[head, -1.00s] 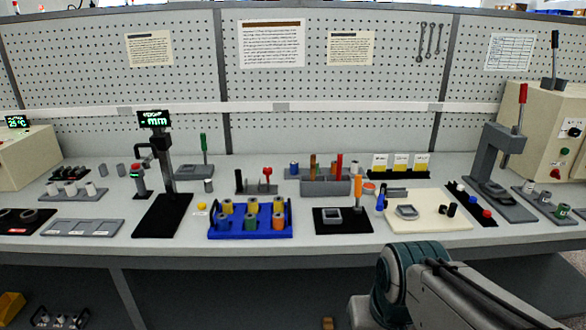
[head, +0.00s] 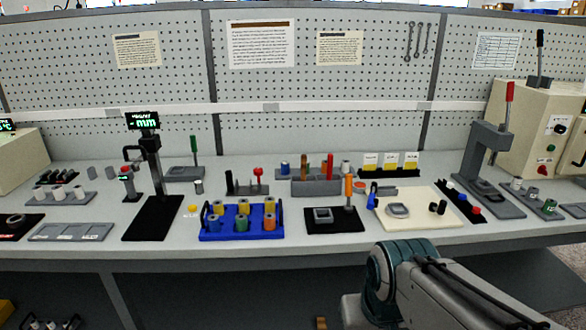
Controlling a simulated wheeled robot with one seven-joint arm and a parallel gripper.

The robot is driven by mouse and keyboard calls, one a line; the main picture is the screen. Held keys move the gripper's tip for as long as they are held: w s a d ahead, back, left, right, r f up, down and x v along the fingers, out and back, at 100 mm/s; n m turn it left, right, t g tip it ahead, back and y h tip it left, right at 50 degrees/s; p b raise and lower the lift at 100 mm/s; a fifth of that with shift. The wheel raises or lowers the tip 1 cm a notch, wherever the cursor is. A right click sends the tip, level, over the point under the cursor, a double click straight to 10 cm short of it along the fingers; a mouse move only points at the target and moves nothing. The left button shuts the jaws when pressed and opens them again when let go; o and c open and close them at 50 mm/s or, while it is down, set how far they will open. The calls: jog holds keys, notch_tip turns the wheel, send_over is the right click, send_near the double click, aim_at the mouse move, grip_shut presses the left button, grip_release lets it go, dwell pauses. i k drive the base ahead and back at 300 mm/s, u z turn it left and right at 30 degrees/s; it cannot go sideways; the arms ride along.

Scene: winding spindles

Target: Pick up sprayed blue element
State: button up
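A blue tray (head: 242,237) with raised end handles sits near the front of the bench, left of centre. It holds two rows of upright ring-topped cylinders. The front row has a blue cylinder (head: 214,225) at the left, a green one (head: 241,224) and an orange one (head: 269,222); the back row looks yellow. Another small blue cylinder (head: 285,168) stands farther back, beside a grey block. I cannot tell which blue cylinder is sprayed. My arm shows at the lower right, in front of the bench, but my gripper is outside the view.
A measuring stand (head: 149,185) rises left of the tray. A black pad with a grey square part (head: 323,214) and an orange-handled tool (head: 348,188) is to its right. Beyond are a cream board (head: 420,216) and a lever press (head: 487,150). The bench's front strip is clear.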

aim_at(284, 164)
jog(key=u, duration=0.4)
jog(key=i, duration=1.65)
jog(key=z, duration=0.4)
